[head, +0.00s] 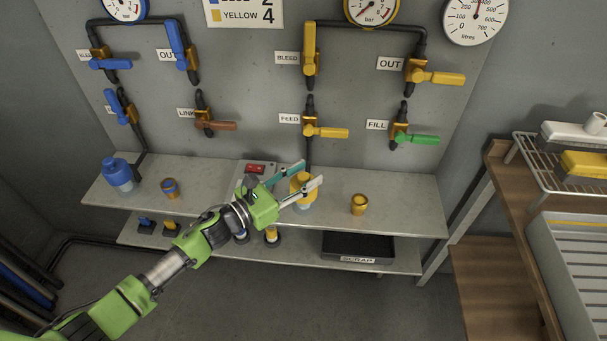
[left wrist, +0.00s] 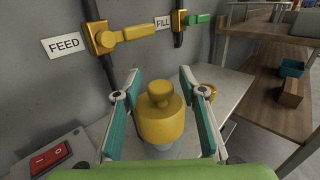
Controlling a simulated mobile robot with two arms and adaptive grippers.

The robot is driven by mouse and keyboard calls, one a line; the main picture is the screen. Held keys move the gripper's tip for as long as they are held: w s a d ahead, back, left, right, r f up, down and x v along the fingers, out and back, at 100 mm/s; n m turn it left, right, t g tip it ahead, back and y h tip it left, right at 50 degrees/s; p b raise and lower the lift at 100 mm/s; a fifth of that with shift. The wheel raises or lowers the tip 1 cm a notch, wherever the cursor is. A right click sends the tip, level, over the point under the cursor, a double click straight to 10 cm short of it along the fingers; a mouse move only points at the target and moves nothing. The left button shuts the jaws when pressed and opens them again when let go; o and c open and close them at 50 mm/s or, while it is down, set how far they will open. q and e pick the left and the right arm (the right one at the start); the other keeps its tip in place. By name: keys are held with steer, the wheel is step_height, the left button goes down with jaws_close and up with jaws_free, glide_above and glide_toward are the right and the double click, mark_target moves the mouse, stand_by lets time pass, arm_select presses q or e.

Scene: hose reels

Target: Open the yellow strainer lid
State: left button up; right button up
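The yellow strainer lid (left wrist: 161,118) is a yellow cap with a round knob on top. It sits on the strainer, whose pale lower part (head: 303,206) shows below it in the head view, on the shelf under the FEED valve. My left gripper (head: 304,184) is open, with its fingers on either side of the lid. In the left wrist view a gap shows between each finger and the lid. The lower part of the strainer is mostly hidden there. My right gripper is in neither view.
A brass ring-like cup (head: 358,204) stands on the shelf right of the strainer. A red switch (left wrist: 50,158) is to the left. The yellow FEED handle (head: 326,132) and green FILL handle (head: 420,139) are on the wall above. A blue strainer (head: 117,172) stands at the shelf's left end.

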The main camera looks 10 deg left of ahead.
arm_select(q)
jaws_close()
steer(key=shift+w+r+p, duration=0.1)
steer(key=shift+r+p, duration=0.15)
steer(key=shift+p, duration=0.2)
steer(key=w+n+g+p, duration=0.1)
steer(key=p, duration=0.2)
steer(key=w+r+n+g+y+p, duration=0.1)
steer(key=p, duration=0.3)
steer(key=w+n+g+y+p, duration=0.1)
steer(key=p, duration=0.2)
steer(key=shift+w+r, duration=0.3)
steer(key=shift+w, duration=0.05)
steer(key=shift+w+f+n+g+p, duration=0.2)
steer(key=shift+w+n+g+p, duration=0.25)
steer(key=shift+p, duration=0.65)
steer(key=shift+w+f+g+y, duration=0.15)
steer(key=shift+w+g+y, duration=0.05)
steer(key=shift+g+y, duration=0.1)
